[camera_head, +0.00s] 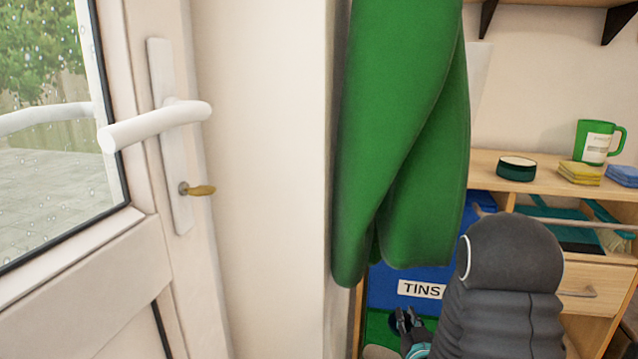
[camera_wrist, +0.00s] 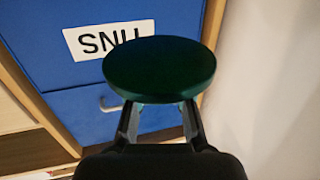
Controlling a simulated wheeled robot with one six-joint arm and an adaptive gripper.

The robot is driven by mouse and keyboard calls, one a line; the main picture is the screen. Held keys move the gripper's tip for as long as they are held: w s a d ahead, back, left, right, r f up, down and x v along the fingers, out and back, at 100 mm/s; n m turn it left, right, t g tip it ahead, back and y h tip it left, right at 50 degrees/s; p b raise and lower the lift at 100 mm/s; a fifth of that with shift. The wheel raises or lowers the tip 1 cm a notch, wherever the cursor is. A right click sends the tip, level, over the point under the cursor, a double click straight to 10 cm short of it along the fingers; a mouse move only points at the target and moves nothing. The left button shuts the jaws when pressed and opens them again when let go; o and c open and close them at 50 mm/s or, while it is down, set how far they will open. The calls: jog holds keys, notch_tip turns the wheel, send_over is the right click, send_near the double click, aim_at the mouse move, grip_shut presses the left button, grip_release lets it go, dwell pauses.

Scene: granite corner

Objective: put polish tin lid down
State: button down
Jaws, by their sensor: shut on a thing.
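The polish tin lid (camera_wrist: 160,70) is a dark green disc in the wrist view. My gripper (camera_wrist: 160,112) is shut on it, with a finger on either side; the fingertips are partly hidden by the lid. In the head view my gripper (camera_head: 408,321) is low, in front of the blue TINS bin (camera_head: 400,283), and the lid is hard to make out there. A round dark green tin (camera_head: 517,169) with a pale band near its top stands on the wooden bench top, well above and to the right of my gripper.
A green cloth (camera_head: 405,130) hangs above the bin. A green mug (camera_head: 595,142), yellow sponges (camera_head: 580,173) and a blue sponge (camera_head: 622,175) stand right of the tin. A rail (camera_head: 580,223) crosses the bench front. A white door (camera_head: 130,230) is at left.

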jog(key=shift+w+d+m+h, duration=0.1)
jog(key=shift+d+m+h, duration=0.55)
jog(key=shift+h, duration=0.35)
jog(key=m+h, duration=0.1)
jog(key=d+h, duration=0.1)
jog(key=shift+m+g+h, duration=0.3)
jog(key=shift+m, duration=0.05)
jog(key=shift+s+a+m+h, duration=0.45)
jog(key=shift+m+h, duration=0.35)
jog(key=shift+h, duration=0.1)
jog(key=a+y, duration=0.1)
jog(key=a, duration=0.6)
jog(key=shift+s+f+n, duration=0.15)
jog(key=shift+n, duration=0.15)
jog(key=shift+a, duration=0.1)
